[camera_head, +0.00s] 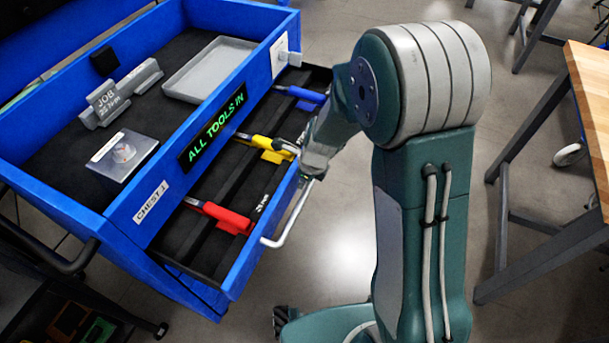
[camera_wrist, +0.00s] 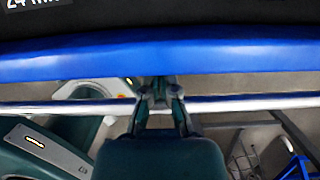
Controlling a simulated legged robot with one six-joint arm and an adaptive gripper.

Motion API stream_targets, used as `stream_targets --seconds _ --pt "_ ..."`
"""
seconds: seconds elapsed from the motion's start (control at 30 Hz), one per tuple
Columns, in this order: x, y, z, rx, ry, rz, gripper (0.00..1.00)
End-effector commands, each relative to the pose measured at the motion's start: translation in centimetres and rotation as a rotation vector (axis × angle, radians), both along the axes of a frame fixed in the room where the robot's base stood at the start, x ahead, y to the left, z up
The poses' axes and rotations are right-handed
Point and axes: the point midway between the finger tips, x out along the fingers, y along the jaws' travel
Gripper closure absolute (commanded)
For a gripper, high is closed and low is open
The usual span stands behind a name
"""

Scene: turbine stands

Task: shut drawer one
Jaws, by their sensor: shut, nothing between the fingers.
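The drawer (camera_head: 232,262) of the blue tool chest (camera_head: 70,207) is pulled out, with its black inside showing. Its silver bar handle (camera_head: 291,215) runs along the front. In the wrist view the blue drawer front (camera_wrist: 80,62) crosses the picture, with the handle bar (camera_wrist: 240,102) below it. My gripper (camera_wrist: 158,88) is shut and empty. Its fingers overlap the bar in the picture and their tips are close to the drawer front. I cannot tell whether they touch. In the head view my arm hides most of the gripper and part of the drawer's far end.
Red (camera_head: 222,217), yellow (camera_head: 268,146) and blue (camera_head: 304,95) tools lie in the drawer. A wooden-topped bench (camera_head: 590,90) stands at right.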

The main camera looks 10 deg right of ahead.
Motion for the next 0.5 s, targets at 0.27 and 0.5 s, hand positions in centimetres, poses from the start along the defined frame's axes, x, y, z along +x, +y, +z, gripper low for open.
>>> stream_targets --seconds 0.27,0.5 --pt "0.0 0.1 -0.1 0.000 0.000 0.000 1.00" --pt "1.6 2.9 -0.1 0.001 -0.001 0.007 1.00"
